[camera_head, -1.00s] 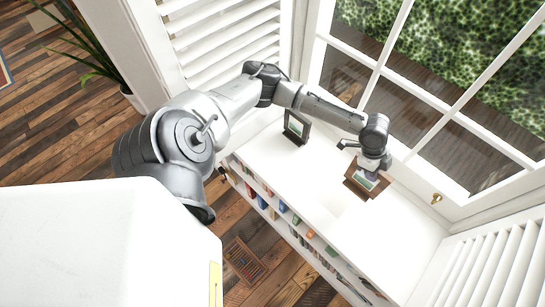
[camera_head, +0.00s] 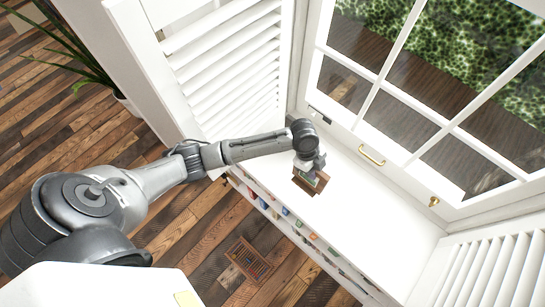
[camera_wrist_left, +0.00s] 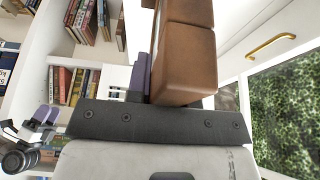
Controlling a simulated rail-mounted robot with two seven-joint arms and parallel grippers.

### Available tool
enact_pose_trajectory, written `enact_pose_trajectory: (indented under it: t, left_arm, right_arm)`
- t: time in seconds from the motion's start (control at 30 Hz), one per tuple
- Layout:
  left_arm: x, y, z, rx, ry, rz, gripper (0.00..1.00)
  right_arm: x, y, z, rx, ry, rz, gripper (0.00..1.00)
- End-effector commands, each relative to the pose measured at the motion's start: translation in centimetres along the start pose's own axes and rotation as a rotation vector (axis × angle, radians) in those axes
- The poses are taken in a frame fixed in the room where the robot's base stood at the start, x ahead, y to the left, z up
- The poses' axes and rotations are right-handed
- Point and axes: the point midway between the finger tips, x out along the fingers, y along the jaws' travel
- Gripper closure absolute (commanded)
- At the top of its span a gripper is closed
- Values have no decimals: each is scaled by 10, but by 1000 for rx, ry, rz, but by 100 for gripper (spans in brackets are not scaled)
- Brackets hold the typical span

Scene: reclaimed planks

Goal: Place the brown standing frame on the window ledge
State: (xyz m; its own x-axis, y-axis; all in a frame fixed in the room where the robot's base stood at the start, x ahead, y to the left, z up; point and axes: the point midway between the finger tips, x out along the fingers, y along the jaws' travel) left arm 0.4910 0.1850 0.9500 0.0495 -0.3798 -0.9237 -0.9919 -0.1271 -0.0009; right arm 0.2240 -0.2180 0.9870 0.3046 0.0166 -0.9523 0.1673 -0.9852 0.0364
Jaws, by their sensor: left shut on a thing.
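The brown standing frame (camera_head: 311,182) is over the left part of the white window ledge (camera_head: 375,200), near its front edge. I cannot tell whether it touches the ledge. My left gripper (camera_head: 308,168) is shut on it from above. In the left wrist view the brown frame (camera_wrist_left: 185,55) is large and close, beside a purple finger pad. A grey gripper with purple pads, seemingly my right gripper (camera_wrist_left: 44,115), shows small at the lower left of that view. Its opening is unclear.
White shutters (camera_head: 225,65) stand left of the ledge and more shutters (camera_head: 490,270) at the right. The paned window with a brass handle (camera_head: 372,155) runs behind. Bookshelves (camera_head: 290,215) are below the ledge. The ledge's middle and right are clear.

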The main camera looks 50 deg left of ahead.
Motion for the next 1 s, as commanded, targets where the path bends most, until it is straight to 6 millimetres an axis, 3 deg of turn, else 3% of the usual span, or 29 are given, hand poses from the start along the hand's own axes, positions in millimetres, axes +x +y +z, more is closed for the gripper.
enact_pose_trajectory:
  t: [0.17, 0.4, 0.6, 0.87, 1.0]
  left_arm:
    - [5, 1, 21, 11, -2, 9, 100]
    - [14, -5, 78, 11, -2, 8, 100]
    - [20, -9, 114, 12, -1, 8, 100]
    - [22, -11, 132, 16, 0, 7, 100]
    - [35, -11, 138, 12, 1, 8, 100]
  right_arm:
    - [-1, -1, 0, 3, 0, -2, 57]
    - [-1, -2, -1, 6, 0, -5, 57]
    - [0, -2, -1, 7, 1, -6, 57]
    - [0, -2, -1, 6, 1, -5, 57]
    - [1, -1, 0, 3, 1, -2, 57]
